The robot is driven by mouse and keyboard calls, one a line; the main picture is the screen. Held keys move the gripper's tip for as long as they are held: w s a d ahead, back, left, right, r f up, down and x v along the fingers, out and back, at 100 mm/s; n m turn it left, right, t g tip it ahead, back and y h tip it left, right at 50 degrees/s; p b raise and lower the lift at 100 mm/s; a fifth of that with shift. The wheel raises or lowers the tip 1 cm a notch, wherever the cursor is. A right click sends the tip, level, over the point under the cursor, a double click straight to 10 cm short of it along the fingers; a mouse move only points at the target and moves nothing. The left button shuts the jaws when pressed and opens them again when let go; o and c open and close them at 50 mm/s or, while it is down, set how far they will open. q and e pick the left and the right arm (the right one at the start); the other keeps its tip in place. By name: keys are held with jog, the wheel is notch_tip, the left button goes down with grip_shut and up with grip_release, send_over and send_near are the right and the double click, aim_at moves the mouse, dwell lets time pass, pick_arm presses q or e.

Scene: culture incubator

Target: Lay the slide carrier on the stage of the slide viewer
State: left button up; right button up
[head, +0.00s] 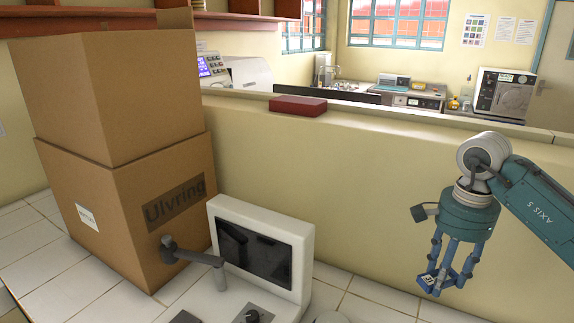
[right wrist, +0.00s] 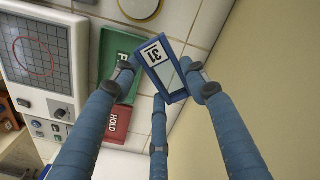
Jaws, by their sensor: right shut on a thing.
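The slide carrier (head: 427,280) is a small blue frame with a white label; in the right wrist view the carrier (right wrist: 168,74) shows the number 31, tilted. My right gripper (head: 446,278) is shut on it, with blue fingers on either side in the right wrist view (right wrist: 160,78). It holds the carrier in the air, right of the white device with a dark screen (head: 255,255), which looks like the slide viewer. The viewer's base (head: 230,306) is cut off by the lower edge, so I cannot make out the stage clearly. My left gripper is not in view.
Stacked cardboard boxes (head: 125,190) stand left of the viewer. A low wall (head: 350,170) runs behind, with a dark red block (head: 298,105) on top. The right wrist view shows a green tray (right wrist: 117,58), a red HOLD tray (right wrist: 116,124) and a grid-screen instrument (right wrist: 42,55).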

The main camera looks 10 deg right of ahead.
jog(key=s+a+f+n, duration=0.3)
jog(key=a+n, duration=0.5)
jog(key=a, duration=0.3)
jog(key=s+a+f+n, duration=0.3)
jog(key=s+a+n, duration=0.3)
jog(key=a+n, duration=0.3)
jog(key=shift+s+a, duration=0.25)
jog(key=shift+a, duration=0.7)
